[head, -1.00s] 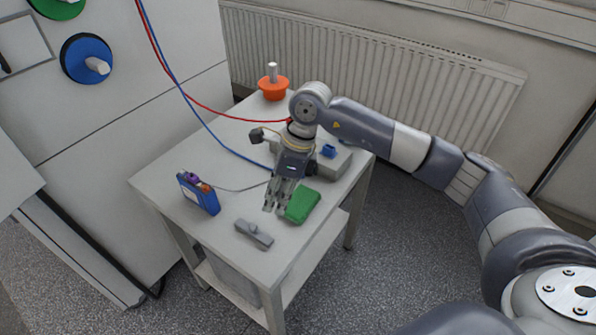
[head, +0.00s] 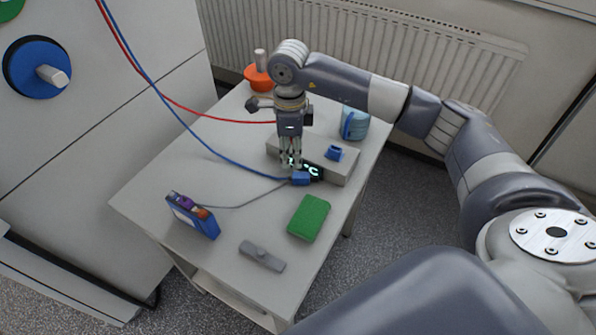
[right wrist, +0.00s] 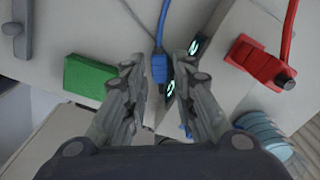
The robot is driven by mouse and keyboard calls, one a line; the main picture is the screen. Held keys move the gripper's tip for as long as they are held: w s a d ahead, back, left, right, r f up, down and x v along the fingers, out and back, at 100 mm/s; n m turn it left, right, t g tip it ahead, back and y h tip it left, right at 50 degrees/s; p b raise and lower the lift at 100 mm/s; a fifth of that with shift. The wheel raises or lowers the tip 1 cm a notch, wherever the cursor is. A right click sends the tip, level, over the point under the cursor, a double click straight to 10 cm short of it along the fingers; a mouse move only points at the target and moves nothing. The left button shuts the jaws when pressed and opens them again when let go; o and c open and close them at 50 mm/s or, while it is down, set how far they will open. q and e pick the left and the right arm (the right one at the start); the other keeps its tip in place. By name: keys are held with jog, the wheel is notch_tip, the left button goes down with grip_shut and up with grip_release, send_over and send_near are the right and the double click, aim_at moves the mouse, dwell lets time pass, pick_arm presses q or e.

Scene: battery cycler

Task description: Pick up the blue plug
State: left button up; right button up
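The blue plug (head: 300,178), at the end of a blue cable, is by the front face of a grey box with a lit display. In the right wrist view the blue plug (right wrist: 158,68) shows between my open fingertips. My right gripper (head: 291,163) points down just above and behind the plug in the head view. In the right wrist view its two fingers (right wrist: 160,80) are apart with nothing clamped. I cannot tell whether either finger touches the plug. My left gripper is not in view.
The grey box (head: 342,172) stands beside the plug. A green block (head: 309,218), a grey bar (head: 262,256), a blue case (head: 191,216) and a light-blue container (head: 355,124) are on the table (head: 145,195). A red plug (right wrist: 260,65) shows in the wrist view. The table's left side is mostly free.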

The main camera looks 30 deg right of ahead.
aim_at(293, 176)
jog(key=f, duration=0.2)
jog(key=shift+s+f, duration=0.35)
jog(key=shift+w+f+p, duration=0.1)
jog(key=shift+f+p, duration=0.25)
notch_tip(293, 176, down, 5)
jog(key=shift+w+r+p, duration=0.15)
jog(key=shift+p, duration=0.55)
jog(key=c, duration=0.4)
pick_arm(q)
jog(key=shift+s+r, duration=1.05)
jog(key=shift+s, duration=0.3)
pick_arm(e)
grip_shut()
